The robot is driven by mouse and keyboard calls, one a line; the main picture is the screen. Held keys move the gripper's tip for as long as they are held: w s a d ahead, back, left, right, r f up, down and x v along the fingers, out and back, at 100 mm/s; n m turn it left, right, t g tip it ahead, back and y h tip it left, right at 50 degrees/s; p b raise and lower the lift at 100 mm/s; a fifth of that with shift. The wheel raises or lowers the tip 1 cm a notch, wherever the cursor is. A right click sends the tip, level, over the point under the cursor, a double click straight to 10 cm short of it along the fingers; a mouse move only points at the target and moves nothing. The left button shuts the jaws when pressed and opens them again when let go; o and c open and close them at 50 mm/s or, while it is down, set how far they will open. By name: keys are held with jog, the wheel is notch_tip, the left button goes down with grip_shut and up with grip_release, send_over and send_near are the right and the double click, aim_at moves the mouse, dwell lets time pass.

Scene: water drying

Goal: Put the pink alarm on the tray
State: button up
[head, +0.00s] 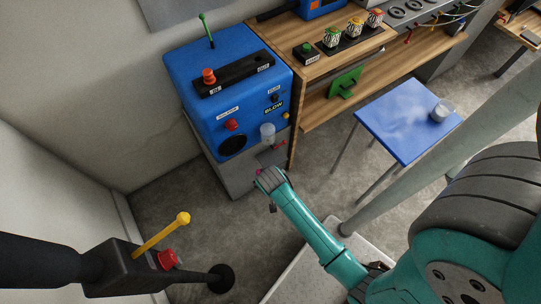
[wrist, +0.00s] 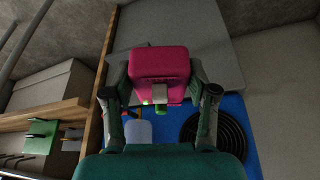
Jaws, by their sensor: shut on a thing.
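The pink alarm (wrist: 160,66) is a rounded pink block with a small green part at its lower edge. My gripper (wrist: 159,92) is shut on it, with one finger on each side. In the head view my gripper (head: 267,177) is in front of the blue machine's grey base (head: 237,178), and only a sliver of pink shows beside it. In the wrist view the grey base (wrist: 215,45) lies behind the alarm. I cannot tell whether they touch. No thing is clearly recognizable as the tray.
The blue machine (head: 205,60) has knobs and a round black vent. A clear cup (head: 267,133) is at its front. A wooden bench (head: 330,75) stands to its right. A yellow lever (head: 162,234) stands front left. Floor lies between.

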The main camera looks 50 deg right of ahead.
jog(key=s+d+f+m+g+h, duration=0.1)
jog(key=s+d+f+m, duration=0.15)
jog(key=s, duration=0.35)
jog(key=s+d+f+m+h, duration=0.1)
jog(key=s+d+f+m, duration=0.15)
jog(key=s, duration=0.35)
send_over(270, 166)
jog(key=s+a, duration=0.1)
jog(key=a, duration=0.1)
jog(key=shift+d+f+y, duration=0.2)
jog(key=shift+f+y, duration=0.1)
jog(key=shift+f, duration=2.4)
jog(key=shift+w+d+f, duration=0.1)
jog(key=shift+w+f, duration=0.1)
jog(key=shift+f, duration=0.2)
jog(key=shift+f, duration=0.1)
jog(key=o, duration=1.3)
